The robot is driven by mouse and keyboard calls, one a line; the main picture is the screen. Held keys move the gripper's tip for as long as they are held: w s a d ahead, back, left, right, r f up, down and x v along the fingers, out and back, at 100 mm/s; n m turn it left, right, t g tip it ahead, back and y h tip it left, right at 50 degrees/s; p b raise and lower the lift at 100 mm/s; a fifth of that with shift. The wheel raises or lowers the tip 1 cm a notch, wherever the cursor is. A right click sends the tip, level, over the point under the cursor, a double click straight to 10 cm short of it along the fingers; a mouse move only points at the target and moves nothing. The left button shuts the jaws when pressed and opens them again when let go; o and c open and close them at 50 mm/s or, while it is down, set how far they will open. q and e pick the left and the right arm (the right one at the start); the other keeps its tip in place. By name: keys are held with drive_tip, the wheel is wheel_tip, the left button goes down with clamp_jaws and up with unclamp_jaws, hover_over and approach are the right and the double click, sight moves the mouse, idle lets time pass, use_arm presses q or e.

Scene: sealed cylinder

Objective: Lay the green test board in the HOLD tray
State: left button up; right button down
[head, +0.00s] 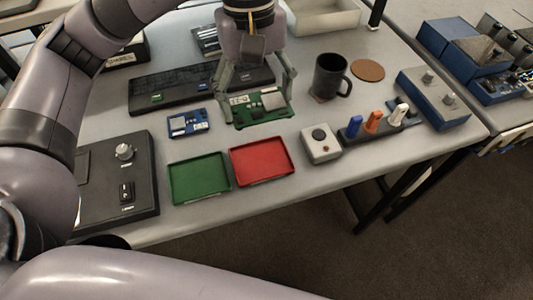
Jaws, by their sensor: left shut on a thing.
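The green test board (262,107) carries a white label and a silver part. My left gripper (259,113) comes down over it from above and is shut on it, one finger at each end. I cannot tell whether the board touches the table. A red tray (262,181) lies just in front of it, empty. A green tray (199,200) lies left of the red one, also empty. I cannot read which tray is marked HOLD. My right gripper is not in view.
A blue board (187,123) lies left of the green one. A black rack (170,104) is behind. A grey button box (320,144), a pen holder (359,140) and a mug (327,77) stand to the right. A black control panel (142,199) is at left.

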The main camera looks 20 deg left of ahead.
use_arm(q)
drive_tip(key=p, duration=0.2)
hover_over(259, 162)
drive_tip(key=f, duration=1.1)
drive_tip(key=shift+w+a+f, duration=0.1)
drive_tip(key=shift+w+f, duration=0.1)
drive_tip(key=shift+f, duration=0.15)
wheel_tip(259, 162, down, 5)
drive_tip(key=shift+r, duration=0.1)
drive_tip(key=shift+f, duration=0.2)
drive_tip(key=o, duration=1.2)
drive_tip(key=shift+o, duration=0.3)
drive_tip(key=shift+r, duration=0.1)
